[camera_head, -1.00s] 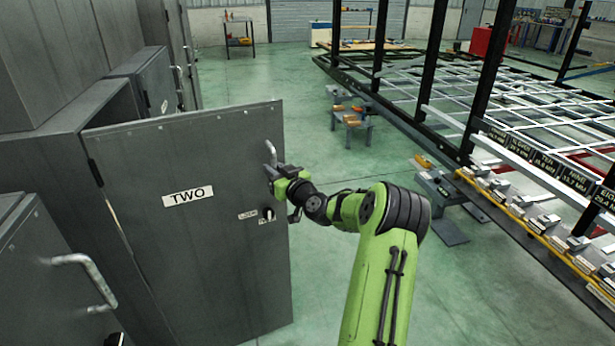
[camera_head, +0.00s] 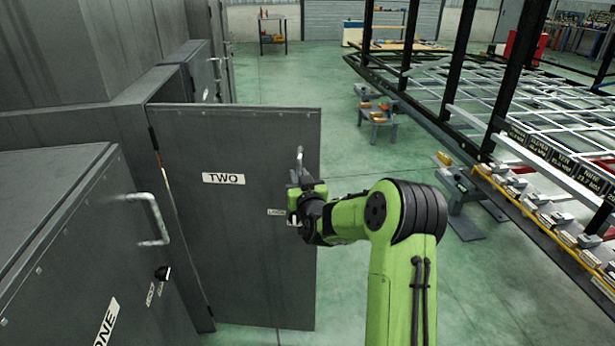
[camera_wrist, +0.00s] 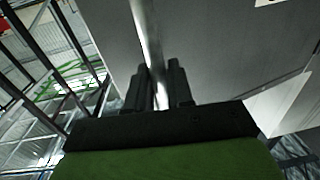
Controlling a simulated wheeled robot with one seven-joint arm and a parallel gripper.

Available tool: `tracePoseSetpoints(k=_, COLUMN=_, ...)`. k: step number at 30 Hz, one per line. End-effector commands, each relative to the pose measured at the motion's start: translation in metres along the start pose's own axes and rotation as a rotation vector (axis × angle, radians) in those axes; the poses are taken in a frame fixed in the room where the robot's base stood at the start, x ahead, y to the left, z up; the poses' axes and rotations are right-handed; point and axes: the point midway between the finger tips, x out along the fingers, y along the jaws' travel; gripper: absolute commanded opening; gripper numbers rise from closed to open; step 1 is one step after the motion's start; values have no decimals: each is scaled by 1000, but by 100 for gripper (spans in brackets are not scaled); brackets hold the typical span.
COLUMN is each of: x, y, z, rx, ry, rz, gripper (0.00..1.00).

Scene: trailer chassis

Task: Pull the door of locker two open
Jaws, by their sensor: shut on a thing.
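The grey door of locker two (camera_head: 240,260), with a white label reading TWO, stands swung out from its locker, hinged at its left edge. Its metal bar handle (camera_head: 299,160) is near the door's right edge. My gripper (camera_head: 301,183) is at this handle. In the wrist view the two dark fingers (camera_wrist: 160,88) are closed around the handle bar (camera_wrist: 146,35), with the door face (camera_wrist: 215,60) to the right. My gripper and arm hide part of the small labels below the handle.
Locker one's door (camera_head: 110,240), with its own protruding handle (camera_head: 152,215), stands at the front left. The trailer chassis (camera_head: 500,100) lies at the right. A small grey stand (camera_head: 377,122) is behind the door. Green floor between is open.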

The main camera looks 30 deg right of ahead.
Motion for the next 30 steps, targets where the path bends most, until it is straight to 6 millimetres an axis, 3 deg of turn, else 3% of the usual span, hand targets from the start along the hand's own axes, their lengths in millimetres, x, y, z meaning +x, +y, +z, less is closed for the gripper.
tracePoseSetpoints(k=10, x=0, y=-2, z=-1, rx=1, ry=1, rz=-4, gripper=0)
tracePoseSetpoints(k=11, x=0, y=-2, z=-1, rx=1, ry=1, rz=-4, gripper=26)
tracePoseSetpoints(k=13, x=0, y=-2, z=0, rx=1, ry=1, rz=-4, gripper=37)
tracePoseSetpoints(k=23, x=-4, y=-1, z=0, rx=0, ry=-1, rz=-3, gripper=37)
tracePoseSetpoints(k=26, x=-19, y=-1, z=0, rx=-2, ry=-2, rz=-3, gripper=37)
tracePoseSetpoints(k=30, x=-58, y=-1, z=1, rx=-1, ry=-3, rz=-2, gripper=37)
